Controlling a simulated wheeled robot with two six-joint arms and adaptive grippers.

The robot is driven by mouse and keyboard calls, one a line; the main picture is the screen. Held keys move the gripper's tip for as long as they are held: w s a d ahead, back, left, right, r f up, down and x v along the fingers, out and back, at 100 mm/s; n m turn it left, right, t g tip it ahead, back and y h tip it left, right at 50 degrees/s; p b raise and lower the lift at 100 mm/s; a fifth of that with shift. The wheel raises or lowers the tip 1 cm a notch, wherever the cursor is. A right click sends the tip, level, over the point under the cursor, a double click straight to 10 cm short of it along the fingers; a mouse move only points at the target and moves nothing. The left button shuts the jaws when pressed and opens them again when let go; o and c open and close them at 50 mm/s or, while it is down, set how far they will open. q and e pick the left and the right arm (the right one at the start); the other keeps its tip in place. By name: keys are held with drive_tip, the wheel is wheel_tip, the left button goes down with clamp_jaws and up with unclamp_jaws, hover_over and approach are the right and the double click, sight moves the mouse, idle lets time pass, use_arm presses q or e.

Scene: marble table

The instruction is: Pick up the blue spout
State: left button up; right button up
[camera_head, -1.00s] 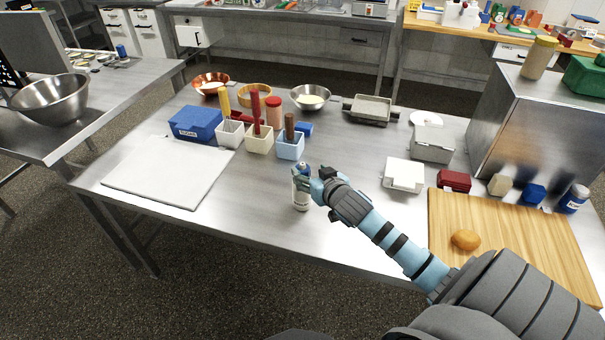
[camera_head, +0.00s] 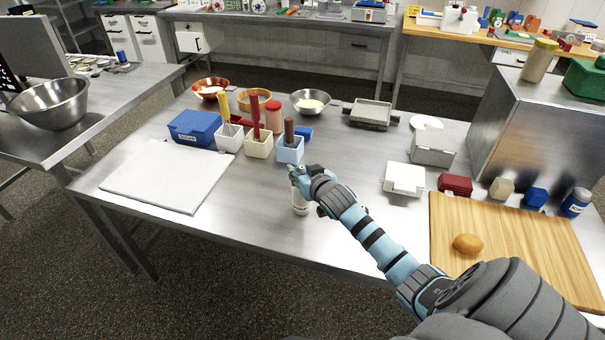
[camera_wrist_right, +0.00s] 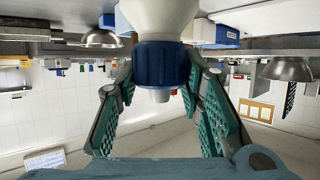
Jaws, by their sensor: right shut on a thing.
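The blue spout (camera_wrist_right: 161,63) shows between the two fingers of my right gripper in the right wrist view. It meets the mouth of a pale bottle (camera_wrist_right: 158,14), and a short lighter tip sticks out at its other end. My right gripper (camera_head: 297,178) is shut on the spout, with the green finger pads at its sides. My left gripper is not in view.
Behind the bottle stand a light blue holder (camera_head: 290,153), a cream holder (camera_head: 259,148) and a blue box (camera_head: 195,126). A white board (camera_head: 168,178) lies left. A white box (camera_head: 404,179) and a wooden board (camera_head: 500,235) are right. Bare table surrounds the bottle.

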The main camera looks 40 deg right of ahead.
sight(302, 168)
wheel_tip(302, 168, up, 20)
drive_tip(key=p, duration=0.4)
